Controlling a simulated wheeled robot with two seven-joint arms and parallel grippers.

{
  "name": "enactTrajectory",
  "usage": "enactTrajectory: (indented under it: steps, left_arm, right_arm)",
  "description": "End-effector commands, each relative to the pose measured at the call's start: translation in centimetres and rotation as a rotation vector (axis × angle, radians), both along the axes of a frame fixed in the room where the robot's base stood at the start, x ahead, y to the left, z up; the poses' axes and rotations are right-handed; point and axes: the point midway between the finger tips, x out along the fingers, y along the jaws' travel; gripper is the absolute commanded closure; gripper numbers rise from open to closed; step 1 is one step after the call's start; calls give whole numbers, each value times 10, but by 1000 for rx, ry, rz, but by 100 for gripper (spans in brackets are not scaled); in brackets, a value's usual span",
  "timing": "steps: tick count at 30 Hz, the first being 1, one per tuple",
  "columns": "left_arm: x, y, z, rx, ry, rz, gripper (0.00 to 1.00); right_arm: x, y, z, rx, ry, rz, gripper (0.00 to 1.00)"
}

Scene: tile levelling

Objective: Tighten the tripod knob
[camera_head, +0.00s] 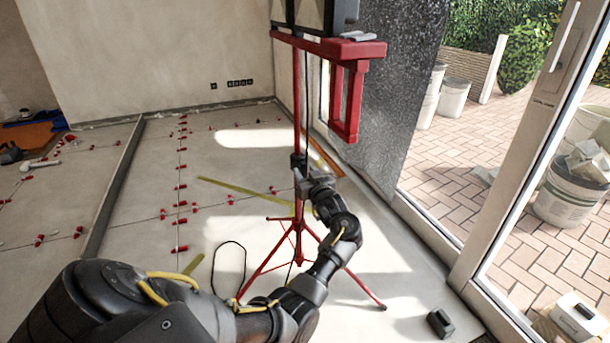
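A red tripod (299,238) stands upright on the floor in the middle of the view, its legs spread. Its red pole rises to a red bracket (345,95) and a dark boxy lamp head at the top edge. My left arm reaches in from the lower left, and my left gripper (300,168) is at the pole, about halfway up. Dark parts overlap there, so the knob cannot be made out from the gripper. Whether the fingers are apart or closed on something is too small to tell. My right gripper is not in view.
A black cable (229,265) loops on the floor left of the tripod. A small black block (440,323) lies at the lower right. A grey granite-like panel (392,95) and a glass door frame (520,150) stand to the right. Tiles with red levelling clips (181,187) cover the left floor.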

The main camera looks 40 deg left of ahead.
Motion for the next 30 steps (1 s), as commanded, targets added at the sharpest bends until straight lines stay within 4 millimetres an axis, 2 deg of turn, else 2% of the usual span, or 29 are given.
enactTrajectory:
  steps: [4,12,14,21,30]
  left_arm:
    - [4,8,0,1,0,-1,62]
    - [5,9,0,0,0,-1,62]
    - [5,9,0,0,0,-1,67]
    - [5,9,0,0,0,-1,98]
    - [5,9,1,5,12,-1,100]
  right_arm:
    - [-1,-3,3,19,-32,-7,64]
    - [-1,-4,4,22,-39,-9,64]
    - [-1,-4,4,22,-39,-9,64]
    - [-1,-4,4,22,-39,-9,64]
    - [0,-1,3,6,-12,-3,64]
